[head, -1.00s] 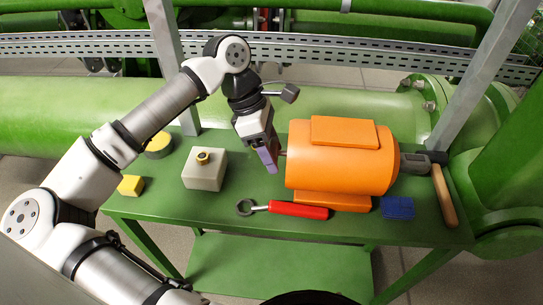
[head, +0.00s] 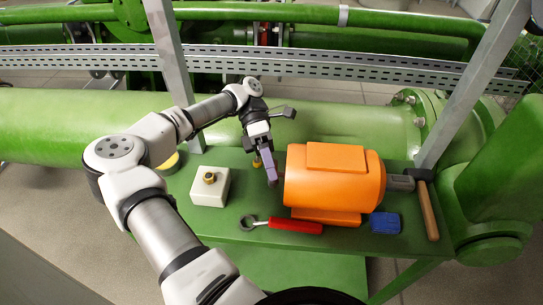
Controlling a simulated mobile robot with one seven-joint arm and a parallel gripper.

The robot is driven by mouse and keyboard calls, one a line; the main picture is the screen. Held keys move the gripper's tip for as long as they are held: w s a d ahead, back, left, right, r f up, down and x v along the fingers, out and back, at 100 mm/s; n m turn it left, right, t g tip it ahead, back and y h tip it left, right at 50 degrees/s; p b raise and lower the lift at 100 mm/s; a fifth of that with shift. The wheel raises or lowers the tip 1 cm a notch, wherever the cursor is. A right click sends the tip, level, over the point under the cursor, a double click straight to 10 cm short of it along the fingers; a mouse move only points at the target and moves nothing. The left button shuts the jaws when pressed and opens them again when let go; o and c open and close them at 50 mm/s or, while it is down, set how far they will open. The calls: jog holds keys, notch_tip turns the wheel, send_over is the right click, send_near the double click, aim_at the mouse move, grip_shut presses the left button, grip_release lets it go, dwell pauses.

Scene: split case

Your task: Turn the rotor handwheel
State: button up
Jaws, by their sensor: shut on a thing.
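The orange rotor casing (head: 335,180) lies on the green table, with a flat block on top and a base below. My gripper (head: 271,180) points down at the casing's left end. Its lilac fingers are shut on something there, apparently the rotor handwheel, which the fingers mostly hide. A small brass-coloured piece (head: 256,161) shows just left of the fingers; I cannot tell whether it belongs to the wheel.
A red-handled wrench (head: 295,225), a blue block (head: 385,223) and a hammer (head: 428,210) lie at the front and right. Grey posts (head: 172,75) rise behind.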

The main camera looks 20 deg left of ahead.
jog(key=shift+r+g+h+p, duration=0.2)
jog(key=shift+g+h+p, duration=0.35)
jog(key=shift+p, duration=1.35)
jog(key=shift+f+n+g, duration=0.1)
jog(key=shift+n+g, duration=0.15)
jog(key=shift+n, duration=0.05)
jog(key=shift+f+p, duration=0.2)
jog(key=shift+p, duration=0.3)
jog(key=o, duration=1)
jog(key=shift+f+b, duration=0.1)
jog(key=shift+b, duration=0.35)
